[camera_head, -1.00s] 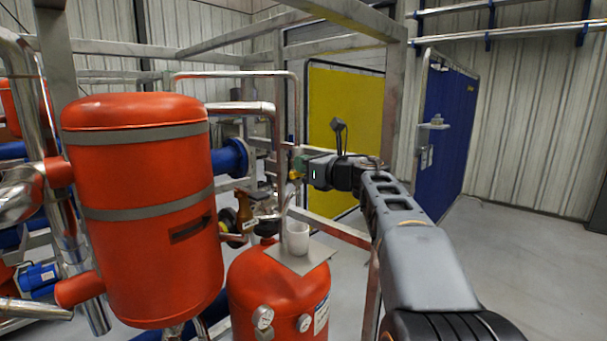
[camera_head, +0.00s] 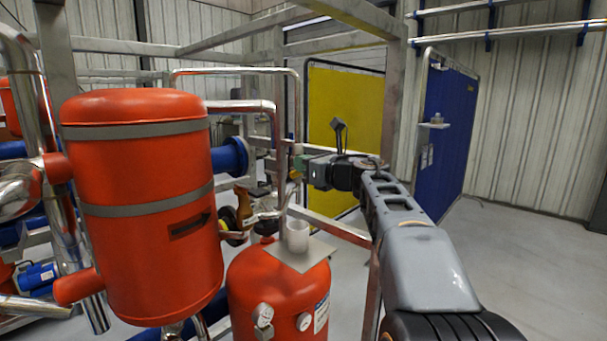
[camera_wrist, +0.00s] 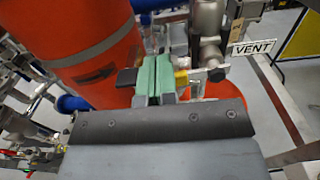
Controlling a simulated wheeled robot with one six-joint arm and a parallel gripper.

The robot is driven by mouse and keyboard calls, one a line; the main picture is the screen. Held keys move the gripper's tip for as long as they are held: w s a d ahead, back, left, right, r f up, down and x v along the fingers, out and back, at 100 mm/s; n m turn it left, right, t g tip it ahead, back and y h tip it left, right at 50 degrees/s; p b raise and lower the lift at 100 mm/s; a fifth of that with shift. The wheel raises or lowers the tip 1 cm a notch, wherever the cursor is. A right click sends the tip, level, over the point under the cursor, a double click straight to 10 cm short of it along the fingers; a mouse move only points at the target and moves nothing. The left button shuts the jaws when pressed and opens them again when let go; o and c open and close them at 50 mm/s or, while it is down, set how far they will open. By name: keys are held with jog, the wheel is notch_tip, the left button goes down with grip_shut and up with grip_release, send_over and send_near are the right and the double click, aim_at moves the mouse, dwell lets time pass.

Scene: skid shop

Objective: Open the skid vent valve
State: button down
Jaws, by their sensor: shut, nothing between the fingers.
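My gripper (camera_wrist: 155,80) is shut, its green fingers side by side with nothing seen between them. It also shows in the head view (camera_head: 297,164), beside the skid piping, right of the upright red tank. In the wrist view a white VENT tag (camera_wrist: 253,48) hangs at the metal vent valve (camera_wrist: 208,52), right of and beyond the fingers. A yellow piece (camera_wrist: 182,78) and a black-ended stem (camera_wrist: 217,74) lie just right of the fingers. A dark block shows at their left. The fingers hide part of this area, and I cannot tell whether they touch the valve.
A large red tank (camera_head: 140,220) stands left, with a smaller red tank (camera_head: 275,285) below. Grey frame posts surround the piping. Open floor lies right, before a blue panel (camera_head: 448,130).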

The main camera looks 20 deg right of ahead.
jog(key=shift+f, duration=0.15)
jog(key=shift+a+f+b, duration=0.15)
jog(key=shift+f+b, duration=0.8)
jog(key=shift+b, duration=0.05)
notch_tip(320, 180, down, 2)
jog(key=shift+b, duration=1)
